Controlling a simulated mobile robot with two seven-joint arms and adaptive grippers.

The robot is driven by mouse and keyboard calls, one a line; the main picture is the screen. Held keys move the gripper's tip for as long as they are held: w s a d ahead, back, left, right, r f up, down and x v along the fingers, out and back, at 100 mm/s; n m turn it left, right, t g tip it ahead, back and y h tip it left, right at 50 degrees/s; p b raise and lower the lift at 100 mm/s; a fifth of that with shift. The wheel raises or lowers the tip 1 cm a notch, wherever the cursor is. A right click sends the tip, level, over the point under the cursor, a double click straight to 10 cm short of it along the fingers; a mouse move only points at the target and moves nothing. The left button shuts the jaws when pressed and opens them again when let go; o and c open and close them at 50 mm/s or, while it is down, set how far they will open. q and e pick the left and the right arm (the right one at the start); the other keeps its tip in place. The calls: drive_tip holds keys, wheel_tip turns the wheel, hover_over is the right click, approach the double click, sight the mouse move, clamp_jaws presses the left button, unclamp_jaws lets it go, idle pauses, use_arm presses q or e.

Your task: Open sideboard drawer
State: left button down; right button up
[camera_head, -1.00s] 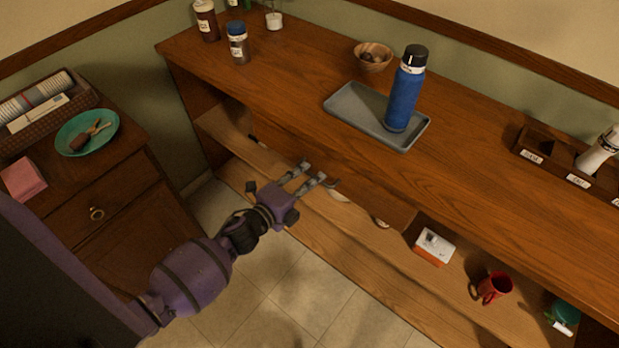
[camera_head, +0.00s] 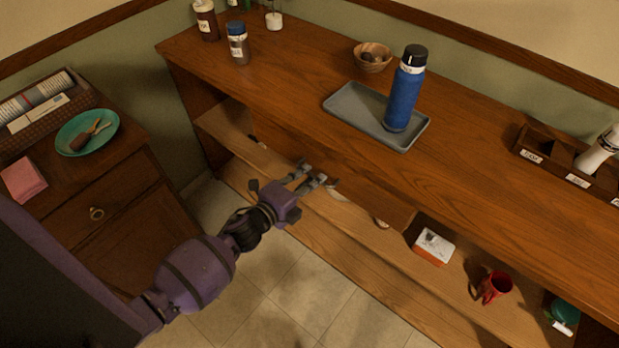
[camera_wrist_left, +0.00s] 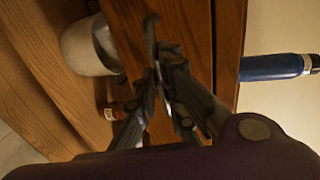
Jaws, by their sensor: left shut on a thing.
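The sideboard (camera_head: 460,165) is a long brown wooden unit with open shelves below its top. Its drawer front (camera_head: 370,193) lies under the front edge of the top, left of the middle. My left gripper (camera_head: 315,172) is at this front, coming from the floor side. Its fingers are close together, shut on the drawer handle, which they mostly hide. In the left wrist view the gripper (camera_wrist_left: 160,58) meets at the wooden front (camera_wrist_left: 184,22). How far the drawer is out is hard to tell. My right gripper is out of view.
A blue bottle (camera_head: 404,98) stands on a grey tray (camera_head: 352,106) on top, near a wooden bowl (camera_head: 373,52). A red mug (camera_head: 496,287) and a white-orange box (camera_head: 433,247) are on the shelf below. A cabinet (camera_head: 120,215) stands left; tiled floor (camera_head: 290,275) is clear between.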

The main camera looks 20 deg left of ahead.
use_arm(q)
drive_tip(key=f+v, duration=0.3)
drive_tip(key=v, duration=1.1)
drive_tip(key=s+f+v, duration=0.1)
drive_tip(key=f+v, duration=0.2)
drive_tip(key=v, duration=1.1)
drive_tip(key=shift+s+a, duration=0.2)
drive_tip(key=shift+s, duration=0.25)
drive_tip(key=shift+f, duration=0.15)
drive_tip(key=c, duration=2)
unclamp_jaws()
drive_tip(key=shift+o, duration=0.5)
drive_tip(key=shift+w, duration=0.1)
drive_tip(key=v, duration=1.2)
